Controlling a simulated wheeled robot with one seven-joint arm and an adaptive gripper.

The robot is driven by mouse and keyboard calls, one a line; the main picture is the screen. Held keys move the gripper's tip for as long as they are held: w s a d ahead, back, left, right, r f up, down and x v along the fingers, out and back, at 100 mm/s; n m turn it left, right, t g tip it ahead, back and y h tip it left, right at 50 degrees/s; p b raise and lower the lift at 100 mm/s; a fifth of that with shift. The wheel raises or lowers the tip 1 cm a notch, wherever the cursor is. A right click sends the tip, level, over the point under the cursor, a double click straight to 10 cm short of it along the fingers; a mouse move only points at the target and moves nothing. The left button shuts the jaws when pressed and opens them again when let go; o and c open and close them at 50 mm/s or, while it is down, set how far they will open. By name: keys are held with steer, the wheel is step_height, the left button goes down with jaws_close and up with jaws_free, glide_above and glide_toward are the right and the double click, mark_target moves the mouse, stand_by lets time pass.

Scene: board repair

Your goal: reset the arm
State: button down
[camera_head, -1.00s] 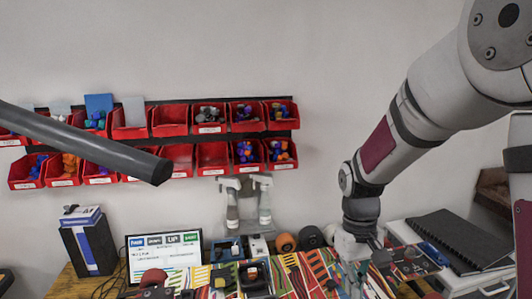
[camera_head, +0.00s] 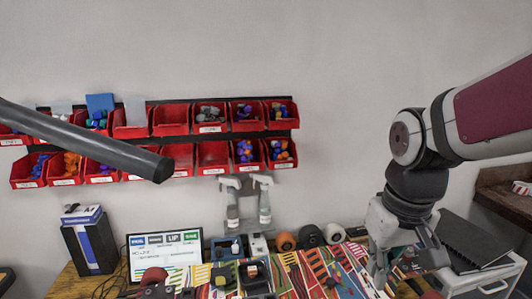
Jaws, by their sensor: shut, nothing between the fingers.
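My arm reaches in from the upper right and bends down at the wrist. My gripper (camera_head: 402,262) hangs low at the right, over the right part of the cluttered workbench (camera_head: 62,284). It is shut and holds nothing. The tools and parts behind and below it are partly hidden by the fingers.
Red bins (camera_head: 213,155) with small parts hang on the wall. A monitor (camera_head: 165,255), spray bottles (camera_head: 264,205) and tape rolls (camera_head: 311,236) stand along the bench back. A black folder (camera_head: 476,242) lies right of my gripper. The wall area above is clear.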

steer(key=s+r+m+t, duration=0.1)
steer(key=s+r+t, duration=0.2)
steer(key=s, duration=0.6)
step_height(320, 180, up, 3)
steer(key=shift+s+d+f+t, duration=0.1)
steer(key=shift+s+d+t, duration=0.1)
steer(key=shift+t, duration=0.2)
steer(key=shift+a, duration=0.1)
